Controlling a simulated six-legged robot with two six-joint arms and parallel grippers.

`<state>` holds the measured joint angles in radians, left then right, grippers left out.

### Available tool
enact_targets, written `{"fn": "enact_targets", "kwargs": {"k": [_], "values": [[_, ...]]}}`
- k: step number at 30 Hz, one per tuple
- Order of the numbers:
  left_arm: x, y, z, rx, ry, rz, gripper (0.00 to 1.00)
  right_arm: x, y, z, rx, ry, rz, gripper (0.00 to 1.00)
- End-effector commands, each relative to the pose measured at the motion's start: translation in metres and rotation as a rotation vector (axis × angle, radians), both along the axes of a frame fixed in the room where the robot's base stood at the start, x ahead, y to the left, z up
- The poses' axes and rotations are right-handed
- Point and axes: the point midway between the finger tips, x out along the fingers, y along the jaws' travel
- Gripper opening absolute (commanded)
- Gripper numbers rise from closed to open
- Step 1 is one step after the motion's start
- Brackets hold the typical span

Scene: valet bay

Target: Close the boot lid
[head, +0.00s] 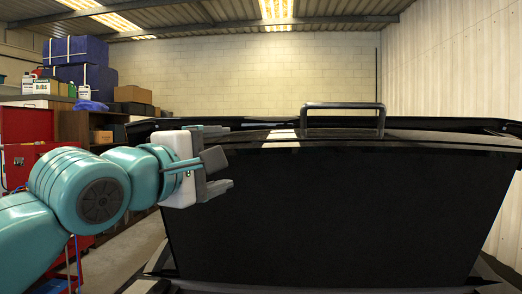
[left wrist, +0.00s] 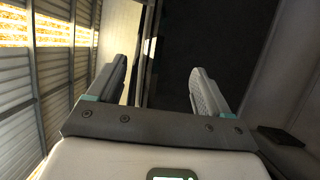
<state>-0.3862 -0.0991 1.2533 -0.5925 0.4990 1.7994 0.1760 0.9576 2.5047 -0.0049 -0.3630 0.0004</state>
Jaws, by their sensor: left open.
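The boot lid (head: 340,205) is a large black panel that fills the middle and right of the head view. It stands raised, with a dark bar handle (head: 343,105) along its top edge. My left gripper (head: 228,158) is open and empty in front of the lid's upper left part, left of and below the handle. In the left wrist view its two fingers (left wrist: 160,82) are spread apart, with a dark panel beyond them and nothing between them. I cannot tell whether the fingers touch the lid. The handle is not clear in the wrist view. My right gripper is not in view.
A red tool cabinet (head: 28,135) and a brown shelf (head: 100,125) with boxes and bottles stand at the left. Blue crates (head: 78,50) are stacked behind. A pale corrugated wall (head: 450,65) closes the right side. Some bare floor (head: 130,250) shows left of the lid.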

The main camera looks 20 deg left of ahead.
Motion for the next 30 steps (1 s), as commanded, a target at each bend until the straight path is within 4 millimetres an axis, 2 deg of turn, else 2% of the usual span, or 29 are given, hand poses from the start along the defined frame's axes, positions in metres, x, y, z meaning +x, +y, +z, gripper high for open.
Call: {"fn": "enact_targets", "kwargs": {"k": [9,15,21,30], "values": [[0.075,-0.008,0.007,0.004,0.007,0.001,0.79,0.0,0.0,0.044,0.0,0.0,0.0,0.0],[0.118,-0.013,0.008,0.003,0.005,0.0,0.79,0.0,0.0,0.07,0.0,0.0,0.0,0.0],[0.143,-0.016,0.007,0.003,0.003,0.0,0.79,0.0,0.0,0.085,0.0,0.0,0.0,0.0],[0.149,-0.017,0.003,0.003,0.002,0.0,0.79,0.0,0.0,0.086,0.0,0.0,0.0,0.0]]}}
